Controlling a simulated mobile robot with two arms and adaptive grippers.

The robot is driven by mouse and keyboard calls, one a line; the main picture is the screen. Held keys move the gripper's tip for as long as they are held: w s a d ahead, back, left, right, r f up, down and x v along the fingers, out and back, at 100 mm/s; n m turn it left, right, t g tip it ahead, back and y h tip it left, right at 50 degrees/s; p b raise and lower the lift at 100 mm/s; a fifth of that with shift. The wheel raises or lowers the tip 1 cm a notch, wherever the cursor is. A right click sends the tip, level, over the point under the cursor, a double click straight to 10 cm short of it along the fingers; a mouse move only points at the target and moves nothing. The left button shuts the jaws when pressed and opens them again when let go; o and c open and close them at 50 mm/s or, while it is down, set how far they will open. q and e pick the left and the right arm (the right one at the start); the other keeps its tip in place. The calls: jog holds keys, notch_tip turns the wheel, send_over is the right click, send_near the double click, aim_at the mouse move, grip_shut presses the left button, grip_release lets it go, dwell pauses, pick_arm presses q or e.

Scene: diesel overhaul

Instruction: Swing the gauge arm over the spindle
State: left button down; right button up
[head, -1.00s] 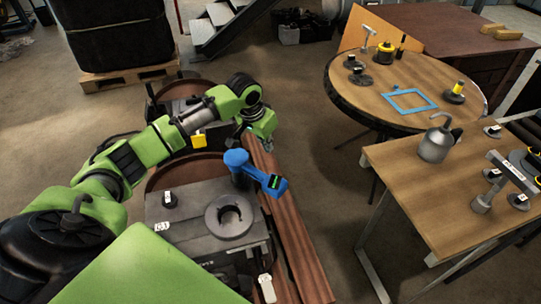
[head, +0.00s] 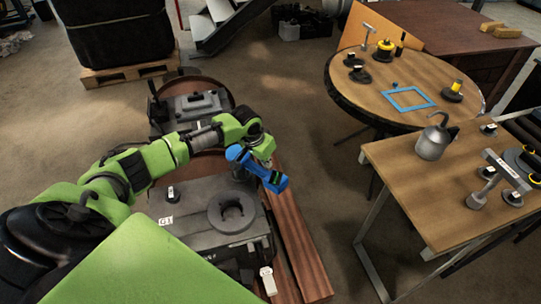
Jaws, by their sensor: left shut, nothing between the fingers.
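The blue gauge arm (head: 257,168) sits on an upright post at the back right of the grey machine block. It points to the lower right, with a dark display at its outer end. The grey round seat with a dark central opening (head: 232,213), likely the spindle, lies in front of it on the block; the gauge arm is not over its opening. My left gripper (head: 268,161) is shut and empty, just behind the gauge arm and partly hidden by it. I cannot tell whether they touch. My right gripper is not in view.
A second grey fixture (head: 197,105) stands behind. A wooden bench (head: 415,200) with an oil can (head: 434,142) is at right.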

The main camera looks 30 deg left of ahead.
pick_arm(q)
jog(key=shift+s+f, duration=0.1)
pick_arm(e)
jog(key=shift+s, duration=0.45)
pick_arm(q)
jog(key=shift+s, duration=0.15)
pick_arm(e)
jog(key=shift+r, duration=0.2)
pick_arm(q)
jog(key=shift+s+a+m+h+p, duration=0.1)
jog(key=shift+s+m+h+p, duration=0.3)
jog(key=shift+s+m+p, duration=0.75)
jog(key=s+a+m+g+h+p, duration=0.1)
jog(key=s+a+m, duration=0.4)
jog(key=s+m, duration=0.1)
jog(key=shift+s+m+h, duration=0.35)
jog(key=shift+s+h, duration=0.05)
jog(key=shift+s, duration=0.5)
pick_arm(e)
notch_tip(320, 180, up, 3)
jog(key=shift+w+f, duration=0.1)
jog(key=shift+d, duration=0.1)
